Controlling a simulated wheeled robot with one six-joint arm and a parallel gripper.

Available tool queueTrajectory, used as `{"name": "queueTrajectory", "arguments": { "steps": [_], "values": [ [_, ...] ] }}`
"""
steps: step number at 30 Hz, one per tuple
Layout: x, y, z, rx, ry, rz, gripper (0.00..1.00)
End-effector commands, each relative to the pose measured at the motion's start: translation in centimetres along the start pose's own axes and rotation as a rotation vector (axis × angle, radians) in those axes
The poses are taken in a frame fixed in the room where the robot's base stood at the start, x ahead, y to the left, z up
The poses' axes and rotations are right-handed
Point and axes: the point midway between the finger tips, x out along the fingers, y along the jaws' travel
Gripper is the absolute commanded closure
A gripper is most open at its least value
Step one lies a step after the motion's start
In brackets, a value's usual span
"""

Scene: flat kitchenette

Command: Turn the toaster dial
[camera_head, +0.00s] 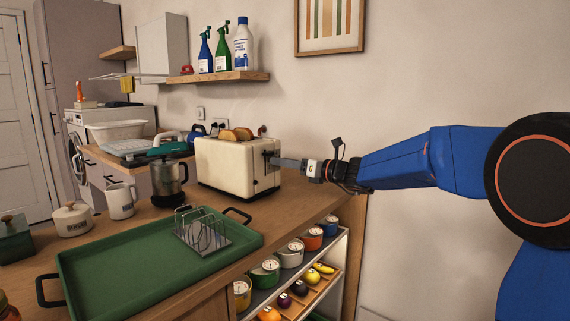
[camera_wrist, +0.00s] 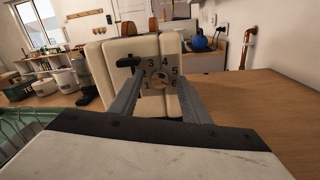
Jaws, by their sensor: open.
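The cream toaster (camera_head: 232,163) stands on the wooden counter, with browned bread showing in its top slots. In the wrist view the toaster (camera_wrist: 120,50) has its end panel facing me. That panel has a black lever (camera_wrist: 128,63) at upper left and a dial (camera_wrist: 158,80) with numbers around it. My gripper (camera_wrist: 156,78) is open. Its two fingers point at the panel, one on each side of the dial as seen from the wrist. I cannot tell whether they touch it. In the head view my gripper (camera_head: 276,161) is at the toaster's right end, and the dial is not clearly visible.
A green tray (camera_head: 150,270) with a wire rack (camera_head: 202,232) lies in front of the toaster. A metal pot (camera_head: 168,178) and a white mug (camera_head: 120,201) stand to the left. Open shelves (camera_head: 341,262) sit below the counter. The counter right of the toaster (camera_wrist: 270,100) is clear.

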Motion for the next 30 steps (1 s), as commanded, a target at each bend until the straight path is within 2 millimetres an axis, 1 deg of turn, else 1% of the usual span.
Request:
{"name": "queueTrajectory", "arguments": {
  "steps": [7,8,9,11,12,13,23,30],
  "values": [
    [0.09,0.01,0.02,0.000,0.000,0.000,0.57],
    [0.09,0.01,0.02,0.000,0.000,0.000,0.59],
    [0.09,0.01,0.02,0.000,0.000,0.000,0.69],
    [0.08,0.01,0.02,0.000,0.000,0.000,0.83],
    [0.08,0.02,0.03,0.000,0.000,0.000,0.93],
    [0.08,0.02,0.02,0.000,0.000,0.000,0.98],
    [0.07,0.03,0.04,-0.031,0.002,0.000,0.98],
    [0.07,0.08,0.09,-0.160,0.009,-0.003,0.98]
  ]
}}
